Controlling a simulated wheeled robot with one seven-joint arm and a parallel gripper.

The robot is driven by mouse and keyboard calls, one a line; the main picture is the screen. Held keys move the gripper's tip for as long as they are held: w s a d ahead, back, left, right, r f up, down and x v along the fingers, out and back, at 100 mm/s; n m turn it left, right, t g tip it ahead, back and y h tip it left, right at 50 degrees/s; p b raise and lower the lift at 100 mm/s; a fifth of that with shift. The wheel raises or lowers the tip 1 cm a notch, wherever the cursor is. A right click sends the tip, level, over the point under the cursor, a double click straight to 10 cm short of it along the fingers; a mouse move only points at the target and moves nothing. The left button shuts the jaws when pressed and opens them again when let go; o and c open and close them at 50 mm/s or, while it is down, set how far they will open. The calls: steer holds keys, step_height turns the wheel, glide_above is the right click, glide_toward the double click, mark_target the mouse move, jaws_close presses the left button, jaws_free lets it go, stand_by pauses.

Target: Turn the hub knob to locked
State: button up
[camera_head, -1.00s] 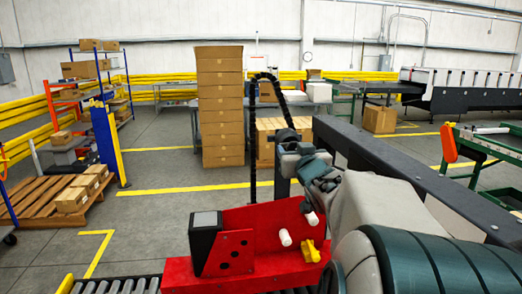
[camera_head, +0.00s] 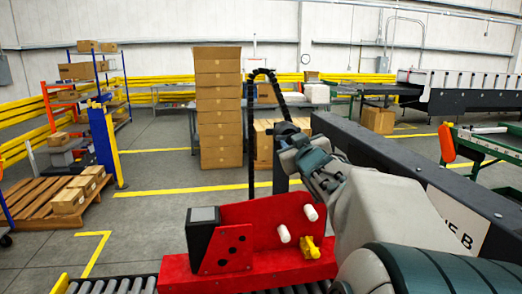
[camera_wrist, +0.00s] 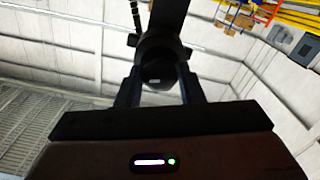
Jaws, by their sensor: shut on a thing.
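A dark round knob (camera_wrist: 158,68) shows in the wrist view, at the lower end of a black upright bar. My gripper (camera_wrist: 159,92) has one finger on either side of it and is shut on it. No lock marking or pointer can be read on the knob. In the head view my arm reaches forward from the lower right, and its wrist end is near the black upright post and hanging cable (camera_head: 252,140). The fingertips and the knob cannot be made out in that view.
A red machine part (camera_head: 265,235) with white pegs, a yellow knob (camera_head: 310,246) and a black box (camera_head: 203,235) stands left of my arm. A long dark beam (camera_head: 400,165) runs along the right. Stacked cartons (camera_head: 219,110) stand behind.

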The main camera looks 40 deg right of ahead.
steer(key=shift+r+n+b, duration=0.1)
steer(key=shift+n+b, duration=2.65)
steer(key=shift+n, duration=4.25)
steer(key=o, duration=0.9)
steer(key=shift+o, duration=0.2)
